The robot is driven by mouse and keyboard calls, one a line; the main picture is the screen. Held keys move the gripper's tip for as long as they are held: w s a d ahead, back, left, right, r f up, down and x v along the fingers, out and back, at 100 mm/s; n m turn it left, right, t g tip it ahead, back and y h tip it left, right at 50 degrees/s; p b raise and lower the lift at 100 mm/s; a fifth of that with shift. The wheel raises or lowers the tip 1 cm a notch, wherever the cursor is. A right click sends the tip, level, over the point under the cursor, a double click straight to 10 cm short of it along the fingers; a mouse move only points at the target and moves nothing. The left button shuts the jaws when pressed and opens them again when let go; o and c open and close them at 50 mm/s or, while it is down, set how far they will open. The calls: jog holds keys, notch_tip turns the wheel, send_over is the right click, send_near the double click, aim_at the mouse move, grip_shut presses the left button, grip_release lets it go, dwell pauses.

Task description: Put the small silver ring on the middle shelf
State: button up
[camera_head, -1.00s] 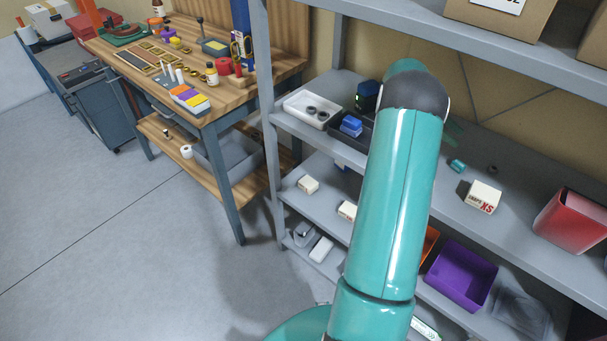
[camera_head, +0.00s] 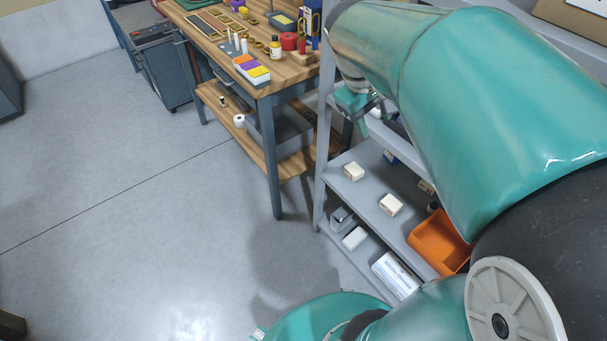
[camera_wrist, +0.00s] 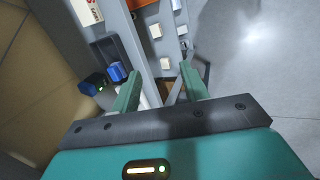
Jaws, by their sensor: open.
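I cannot pick out the small silver ring in either current view. My gripper (camera_head: 358,100) is at the left end of the shelving, near the upper shelf. In the wrist view my gripper (camera_wrist: 160,72) has its two teal fingers apart, with nothing seen held between them. The middle shelf (camera_head: 345,188) is a grey board with small white boxes (camera_head: 354,171) on it, below my gripper. My arm and gripper hide most of the upper shelf, including the area of the white tray.
An orange bin (camera_head: 438,242) sits lower right. The wooden workbench (camera_head: 290,75) stands left of the rack. The floor is open at left.

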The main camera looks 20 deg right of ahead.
jog(key=s+a+m+t+y, duration=0.1)
jog(key=s+a+t+y, duration=0.1)
jog(key=a, duration=0.7)
jog(key=s+a+f+t+y, duration=0.1)
jog(key=s+a+t+y, duration=0.1)
jog(key=s+a, duration=0.3)
jog(key=a+t, duration=0.1)
jog(key=a, duration=0.3)
jog(key=shift+s+f+m, duration=0.15)
jog(key=shift+s+m, duration=0.05)
jog(key=shift+m, duration=0.2)
